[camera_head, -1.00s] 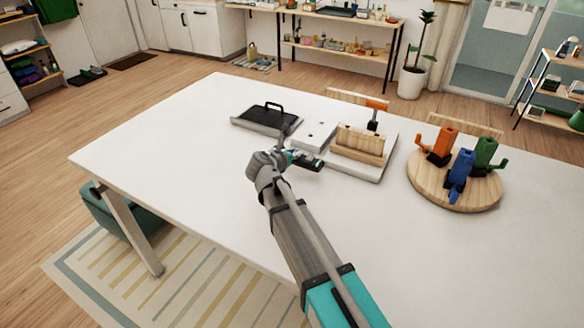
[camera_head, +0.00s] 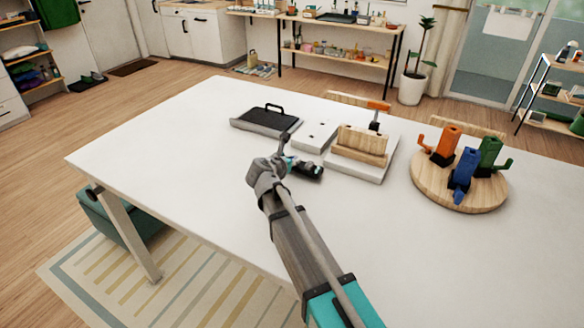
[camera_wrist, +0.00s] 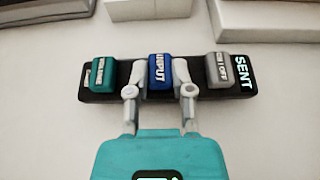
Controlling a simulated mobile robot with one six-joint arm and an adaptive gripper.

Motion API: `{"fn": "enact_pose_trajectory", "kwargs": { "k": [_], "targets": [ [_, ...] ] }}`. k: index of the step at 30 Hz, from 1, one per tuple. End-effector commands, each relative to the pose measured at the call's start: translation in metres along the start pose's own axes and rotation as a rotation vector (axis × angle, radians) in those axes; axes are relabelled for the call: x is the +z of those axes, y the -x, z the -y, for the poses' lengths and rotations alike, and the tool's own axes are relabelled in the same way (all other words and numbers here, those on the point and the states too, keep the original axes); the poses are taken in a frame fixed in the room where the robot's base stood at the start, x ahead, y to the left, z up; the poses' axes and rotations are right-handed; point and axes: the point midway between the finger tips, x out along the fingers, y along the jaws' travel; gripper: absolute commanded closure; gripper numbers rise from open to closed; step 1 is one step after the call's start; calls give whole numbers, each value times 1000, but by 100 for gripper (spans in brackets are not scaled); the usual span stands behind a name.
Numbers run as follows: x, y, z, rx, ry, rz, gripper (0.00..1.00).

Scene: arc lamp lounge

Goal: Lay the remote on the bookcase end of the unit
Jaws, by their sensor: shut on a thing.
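The remote is a dark bar (camera_wrist: 206,85) with teal, blue and grey blocks in the wrist view; the blue one reads "INPUT", and "SENT" shows at its right end. My gripper (camera_wrist: 158,92) is shut on its middle, by the blue block. In the head view the remote (camera_head: 308,171) is at my gripper (camera_head: 286,164), over the white table; I cannot tell if it touches the table. Just beyond stands a white unit (camera_head: 362,168) bearing a slotted wooden block (camera_head: 360,144), with a lower white part (camera_head: 316,136) at left. Which end is the bookcase is unclear.
A dark tray with a handle (camera_head: 264,120) lies at the back left of the white table (camera_head: 170,150). A round wooden board (camera_head: 440,190) with orange, blue and green pieces stands at the right. The table's left and front are clear.

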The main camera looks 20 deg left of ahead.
Motion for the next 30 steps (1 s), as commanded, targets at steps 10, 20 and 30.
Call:
{"fn": "enact_pose_trajectory", "kwargs": {
  "k": [10,20,30],
  "targets": [
    [-7,-3,0,0,0,1,100],
    [-11,-5,0,0,0,1,100],
    [-10,-4,0,0,0,0,36]
  ]
}}
